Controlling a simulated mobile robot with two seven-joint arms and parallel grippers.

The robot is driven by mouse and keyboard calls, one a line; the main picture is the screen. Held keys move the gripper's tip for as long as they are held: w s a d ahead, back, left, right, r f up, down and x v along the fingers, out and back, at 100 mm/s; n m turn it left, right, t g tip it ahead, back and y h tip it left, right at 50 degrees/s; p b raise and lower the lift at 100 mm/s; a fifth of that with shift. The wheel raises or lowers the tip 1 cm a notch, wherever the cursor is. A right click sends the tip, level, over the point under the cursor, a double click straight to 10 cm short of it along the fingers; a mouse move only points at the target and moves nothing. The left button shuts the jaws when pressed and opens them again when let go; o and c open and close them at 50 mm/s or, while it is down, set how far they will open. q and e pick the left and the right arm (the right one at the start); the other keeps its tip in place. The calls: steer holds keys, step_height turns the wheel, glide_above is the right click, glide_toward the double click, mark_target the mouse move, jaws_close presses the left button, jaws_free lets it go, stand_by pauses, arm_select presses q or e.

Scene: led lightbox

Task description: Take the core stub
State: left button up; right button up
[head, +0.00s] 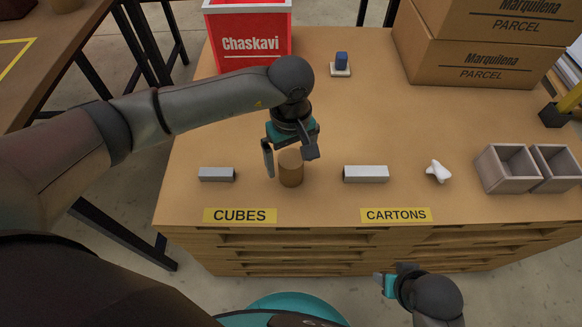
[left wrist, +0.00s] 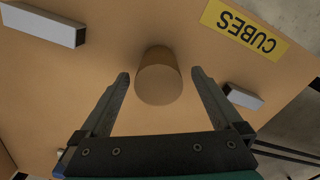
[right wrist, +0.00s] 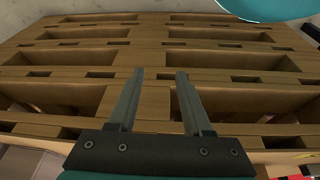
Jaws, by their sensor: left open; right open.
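The core stub (head: 291,170) is a short brown cylinder standing upright on the table, between the two grey bars and behind the CUBES label. My left gripper (head: 290,160) is open just above it, pointing down. In the left wrist view the core stub (left wrist: 158,76) lies ahead between the spread fingertips (left wrist: 160,75), with a gap on each side. Whether the fingers reach down around it I cannot tell. My right gripper (head: 392,278) is open and empty, low in front of the table. In the right wrist view its fingers (right wrist: 159,75) face the pallet slats.
A grey bar (head: 217,174) lies left of the stub and another (head: 366,174) lies right. A white knobbed piece (head: 438,171) and grey bins (head: 508,168) are farther right.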

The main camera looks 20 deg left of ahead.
arm_select(q)
step_height(320, 180, down, 3)
steer(key=shift+w+r+b, duration=0.1)
steer(key=shift+b, duration=0.6)
steer(key=shift+f, duration=0.75)
arm_select(e)
steer(key=shift+t, duration=0.4)
steer(key=shift+w+r, duration=0.2)
steer(key=shift+r, duration=0.95)
steer(key=shift+w+r, duration=0.15)
steer(key=shift+r, duration=0.95)
arm_select(q)
steer(key=c, duration=1.4)
